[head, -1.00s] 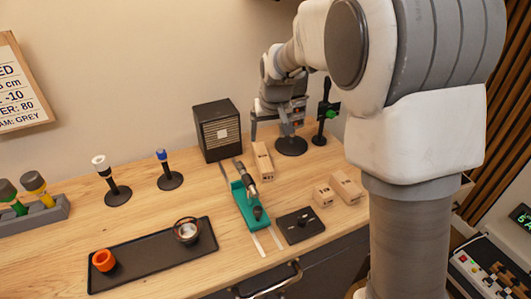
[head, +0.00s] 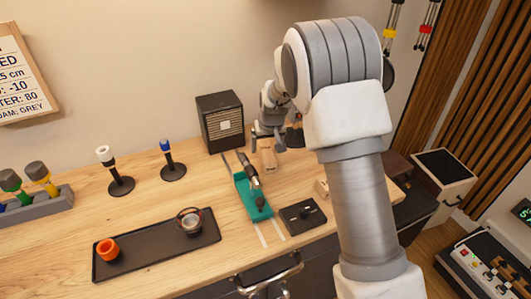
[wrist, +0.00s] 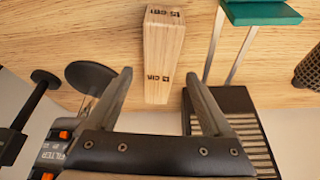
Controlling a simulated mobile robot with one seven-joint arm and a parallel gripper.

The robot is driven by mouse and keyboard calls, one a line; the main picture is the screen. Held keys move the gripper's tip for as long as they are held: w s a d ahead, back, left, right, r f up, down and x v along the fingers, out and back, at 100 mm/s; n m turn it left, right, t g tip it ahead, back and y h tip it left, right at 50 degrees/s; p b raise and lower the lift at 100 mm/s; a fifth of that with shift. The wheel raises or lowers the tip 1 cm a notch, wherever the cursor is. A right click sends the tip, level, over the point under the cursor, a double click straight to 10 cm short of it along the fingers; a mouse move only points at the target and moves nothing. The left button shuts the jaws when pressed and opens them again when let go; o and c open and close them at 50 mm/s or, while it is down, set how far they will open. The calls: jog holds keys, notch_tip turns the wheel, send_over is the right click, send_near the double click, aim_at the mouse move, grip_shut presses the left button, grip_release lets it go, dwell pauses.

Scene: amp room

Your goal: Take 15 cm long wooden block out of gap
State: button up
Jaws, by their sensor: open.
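In the wrist view the block (wrist: 163,55) runs lengthwise away from my gripper (wrist: 158,79). My fingers are apart, one to each side of its near end, and I see no contact. Their height over the bench is hard to tell. In the head view my gripper (head: 268,141) is at the block's far end. A smaller block (head: 321,188) is partly hidden by my arm.
Two pale rails run beside the block under the teal holder. Microphone-like stands (head: 120,186) are at left. The wrist view shows a stand's round base (wrist: 92,78) nearby.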

aim_at(266, 148)
jog(key=shift+w+x, duration=0.15)
jog(key=shift+x, duration=0.8)
jog(key=shift+w+x, duration=0.15)
jog(key=shift+x, duration=0.75)
jog(key=shift+r, duration=0.1)
jog(key=shift+c, duration=0.2)
grip_shut()
